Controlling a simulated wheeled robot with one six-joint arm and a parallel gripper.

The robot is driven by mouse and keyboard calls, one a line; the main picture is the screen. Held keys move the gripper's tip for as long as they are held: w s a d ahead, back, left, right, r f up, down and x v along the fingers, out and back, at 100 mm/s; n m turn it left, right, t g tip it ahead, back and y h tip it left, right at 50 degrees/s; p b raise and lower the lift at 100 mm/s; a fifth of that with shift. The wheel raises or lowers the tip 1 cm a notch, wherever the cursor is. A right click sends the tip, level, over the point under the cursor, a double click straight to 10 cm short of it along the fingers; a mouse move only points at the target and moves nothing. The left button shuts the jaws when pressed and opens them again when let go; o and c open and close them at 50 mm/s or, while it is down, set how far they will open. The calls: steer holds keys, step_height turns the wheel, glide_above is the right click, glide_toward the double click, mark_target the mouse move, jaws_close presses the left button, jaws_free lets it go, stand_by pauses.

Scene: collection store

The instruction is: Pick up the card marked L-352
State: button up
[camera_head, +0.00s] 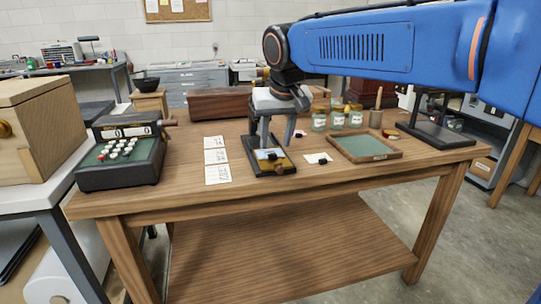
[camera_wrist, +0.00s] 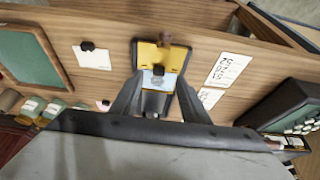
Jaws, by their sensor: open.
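Three white cards with dark writing lie in a column on the wooden table: a far card (camera_head: 214,142), a middle card (camera_head: 215,156) and a near card (camera_head: 218,174). Two show in the wrist view, one larger (camera_wrist: 228,69) and one partly hidden (camera_wrist: 209,97). The writing is too small to read, so I cannot tell which is L-352. My gripper (camera_head: 275,143) is open, pointing down over a dark tray (camera_head: 251,160) right of these cards. A pale bluish card (camera_wrist: 153,82) shows between its fingers, beside a yellow piece (camera_wrist: 150,56); I cannot tell whether the fingers touch them.
A dark keyed machine (camera_head: 120,165) stands at the left. A clipped card (camera_head: 318,158) and a green-lined tray (camera_head: 368,146) lie to the right, with jars (camera_head: 337,118) behind. A black stand (camera_head: 436,134) is at the far right. The table's front edge strip is clear.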

mark_target(273, 155)
steer(key=shift+x, duration=2.6)
steer(key=shift+w+r, duration=0.1)
steer(key=shift+w, duration=0.05)
jaws_close()
